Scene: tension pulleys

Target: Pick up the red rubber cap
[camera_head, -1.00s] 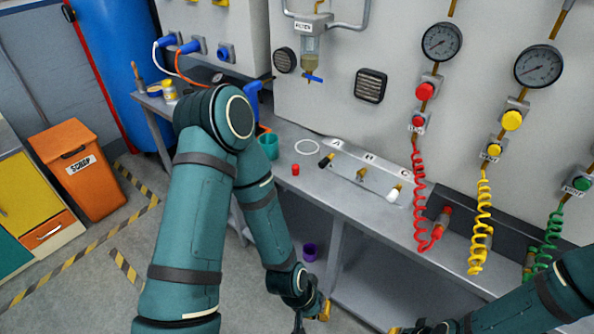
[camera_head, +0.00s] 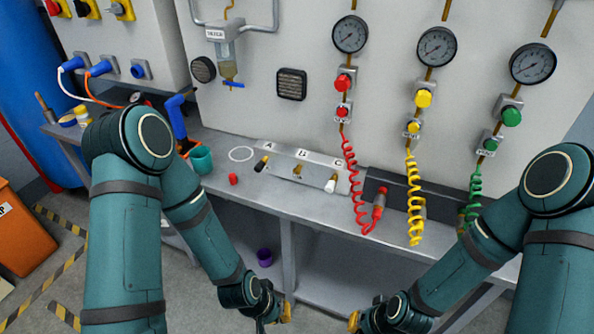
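The red rubber cap (camera_head: 234,179), a small red cylinder, stands on the grey workbench (camera_head: 222,190) near its front edge. It is left of the strip marked A, B, C and in front of a teal cup (camera_head: 201,159). My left gripper (camera_head: 276,318) is at the bottom of the view, below the bench edge and well apart from the cap. My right gripper (camera_head: 356,320) is also at the bottom, further right. Both are cut off or too small to show whether they are open. Nothing is seen in either.
A white ring mark (camera_head: 241,154) is bare on the bench beside the cap. The A-B-C strip (camera_head: 318,173) carries black, brass and white-tipped fittings. Coiled red (camera_head: 357,190), yellow (camera_head: 413,205) and green hoses hang at the right. A purple cup (camera_head: 264,257) sits below the bench.

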